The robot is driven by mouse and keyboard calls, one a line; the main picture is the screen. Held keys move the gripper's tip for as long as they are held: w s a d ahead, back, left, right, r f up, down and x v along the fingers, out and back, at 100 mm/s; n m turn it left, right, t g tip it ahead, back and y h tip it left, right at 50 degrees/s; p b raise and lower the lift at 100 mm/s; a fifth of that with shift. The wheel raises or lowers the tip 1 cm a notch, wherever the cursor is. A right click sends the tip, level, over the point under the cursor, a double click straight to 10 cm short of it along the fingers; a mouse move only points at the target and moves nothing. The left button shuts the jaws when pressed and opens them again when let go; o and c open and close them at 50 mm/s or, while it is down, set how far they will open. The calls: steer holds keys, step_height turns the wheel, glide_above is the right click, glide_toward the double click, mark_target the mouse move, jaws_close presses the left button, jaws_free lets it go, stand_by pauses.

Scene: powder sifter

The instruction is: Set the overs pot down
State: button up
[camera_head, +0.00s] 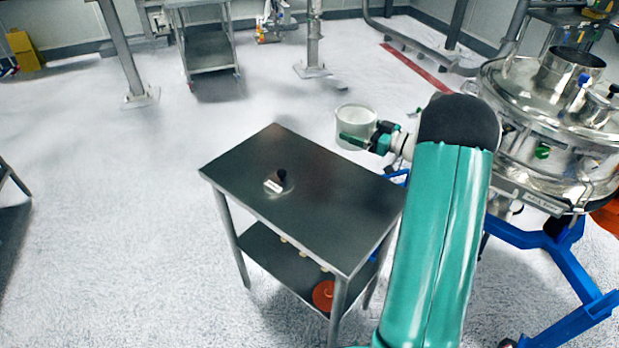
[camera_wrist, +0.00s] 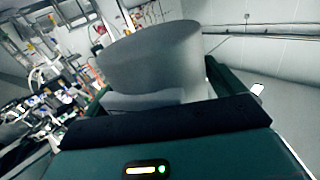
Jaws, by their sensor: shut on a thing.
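The overs pot (camera_head: 355,121) is a pale, round, open-topped vessel in the head view. My gripper (camera_head: 357,141) is shut on it and holds it in the air, near the far right corner of the dark steel table (camera_head: 300,200). In the wrist view the pot (camera_wrist: 150,62) fills the upper middle as a grey curved wall, close in front of my gripper and tilted in the picture. Its base and the fingers' contact are partly hidden there. I cannot tell the exact height of the pot above the table.
A small black-knobbed item with a white label (camera_head: 273,186) stands on the table's left part; the rest of the top is clear. A steel sifter (camera_head: 545,130) on a blue frame (camera_head: 560,270) stands at the right. An orange-red round thing (camera_head: 323,295) lies on the lower shelf.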

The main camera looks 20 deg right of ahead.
steer(key=s+a+f, duration=0.1)
steer(key=s+f, duration=0.1)
steer(key=s, duration=0.2)
steer(key=s+a+f, duration=0.1)
steer(key=s+f, duration=0.2)
steer(key=s, duration=0.1)
steer(key=s+a+f, duration=0.1)
steer(key=s+f, duration=0.2)
steer(key=s, duration=0.2)
steer(key=shift+a, duration=0.3)
steer(key=shift+s+a+f, duration=0.1)
steer(key=shift+s+f, duration=0.2)
steer(key=shift+f, duration=0.2)
steer(key=shift+s+f, duration=0.15)
steer(key=shift+f, duration=0.7)
steer(key=shift+s+f, duration=0.1)
steer(key=shift+f, duration=0.75)
steer(key=shift+f, duration=0.1)
steer(key=o, duration=0.7)
steer(key=shift+f, duration=0.1)
steer(key=shift+r, duration=0.2)
steer(key=v, duration=1.2)
